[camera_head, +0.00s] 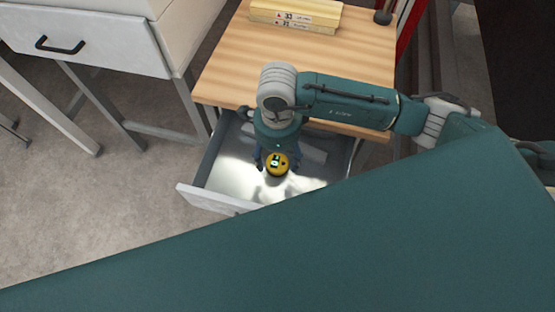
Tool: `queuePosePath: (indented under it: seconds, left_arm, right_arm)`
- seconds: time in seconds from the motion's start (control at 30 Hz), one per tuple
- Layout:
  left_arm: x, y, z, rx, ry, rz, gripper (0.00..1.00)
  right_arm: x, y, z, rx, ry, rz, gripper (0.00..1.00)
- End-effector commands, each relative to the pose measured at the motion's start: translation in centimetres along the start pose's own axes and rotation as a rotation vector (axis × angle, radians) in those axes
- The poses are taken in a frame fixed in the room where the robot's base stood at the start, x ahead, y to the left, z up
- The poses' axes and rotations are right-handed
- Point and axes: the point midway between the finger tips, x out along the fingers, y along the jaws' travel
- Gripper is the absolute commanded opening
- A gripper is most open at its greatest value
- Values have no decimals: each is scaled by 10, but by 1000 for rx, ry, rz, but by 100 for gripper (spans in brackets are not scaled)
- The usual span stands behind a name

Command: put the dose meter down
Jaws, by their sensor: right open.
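The dose meter (278,164) is a small round yellow device with a dark display. It shows inside the open drawer (212,198), near the middle of its floor. My right gripper (277,163) points down into the drawer, with its fingers on both sides of the dose meter. The fingers are open. Whether they touch the meter is too small to tell. The arm and wrist above hide the back part of the drawer. My left gripper is not in view.
A white cabinet (100,40) with a black handle stands at the left. My own teal body covers the lower right. Grey floor (80,210) is clear at the left.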

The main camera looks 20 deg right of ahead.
Motion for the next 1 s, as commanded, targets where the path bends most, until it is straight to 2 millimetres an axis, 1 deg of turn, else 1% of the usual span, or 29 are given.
queuePosePath:
  seconds: [0.03,0.2,0.3,0.4,0.5,0.6,1.0]
  left_arm:
    - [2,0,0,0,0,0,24]
    - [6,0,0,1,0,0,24]
    - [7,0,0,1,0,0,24]
    - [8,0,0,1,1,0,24]
    - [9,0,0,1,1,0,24]
    - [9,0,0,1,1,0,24]
    - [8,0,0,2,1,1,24]
  right_arm:
    - [-11,-2,1,-1,-4,-5,66]
    - [-49,-1,1,-1,-4,-3,66]
    - [-67,-1,1,-1,-3,-4,66]
    - [-79,-1,1,-1,-3,-2,66]
    - [-87,0,0,-1,-1,-1,66]
    - [-90,0,0,0,0,0,66]
    - [-90,0,0,0,0,1,66]
